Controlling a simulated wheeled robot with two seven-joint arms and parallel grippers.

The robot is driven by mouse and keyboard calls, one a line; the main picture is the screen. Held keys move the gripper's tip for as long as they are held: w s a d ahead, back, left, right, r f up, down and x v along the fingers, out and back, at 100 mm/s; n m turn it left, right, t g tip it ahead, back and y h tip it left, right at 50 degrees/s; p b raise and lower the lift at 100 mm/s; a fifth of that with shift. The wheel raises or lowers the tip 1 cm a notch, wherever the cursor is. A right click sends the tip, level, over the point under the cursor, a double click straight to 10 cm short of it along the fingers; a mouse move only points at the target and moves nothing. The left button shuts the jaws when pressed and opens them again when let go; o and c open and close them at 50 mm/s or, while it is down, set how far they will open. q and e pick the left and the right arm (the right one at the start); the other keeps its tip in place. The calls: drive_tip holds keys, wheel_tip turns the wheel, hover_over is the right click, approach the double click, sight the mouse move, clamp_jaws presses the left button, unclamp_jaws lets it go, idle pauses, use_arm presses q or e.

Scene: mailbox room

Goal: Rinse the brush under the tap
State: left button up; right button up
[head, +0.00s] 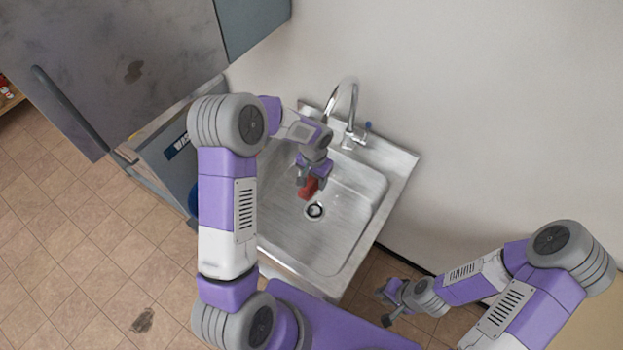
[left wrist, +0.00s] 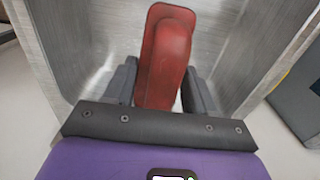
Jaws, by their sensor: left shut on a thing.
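My left gripper (head: 309,179) is over the sink basin, shut on a red brush (head: 309,188). In the left wrist view the brush (left wrist: 166,55) sits between the two dark fingers and extends away from the palm; its bristles cannot be made out. The metal sink (head: 345,238) has a round drain just below and right of the brush in the head view. The curved tap (head: 352,100) rises at the sink's back edge, behind my left gripper. No water stream can be made out. My right gripper (head: 385,305) is low, right of the sink, apart from it; its fingers look spread.
A grey cabinet or appliance (head: 120,60) with a dark handle stands left of the sink. A bin-like grey box (head: 168,160) with a blue label is beside it. The wall (head: 480,110) closes off the back and right. Tiled floor (head: 90,250) is open at the left.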

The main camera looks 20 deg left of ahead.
use_arm(q)
drive_tip(key=shift+a, duration=0.5)
drive_tip(key=shift+d, duration=0.25)
drive_tip(key=shift+d, duration=0.4)
drive_tip(key=s+b, duration=0.2)
drive_tip(key=s, duration=0.6)
drive_tip(key=shift+b, duration=0.35)
drive_tip(key=shift+s+a+r, duration=0.1)
idle(1.1)
drive_tip(key=s+r+p, duration=0.1)
drive_tip(key=s+r, duration=0.3)
drive_tip(key=s, duration=0.1)
drive_tip(key=shift+p, duration=0.35)
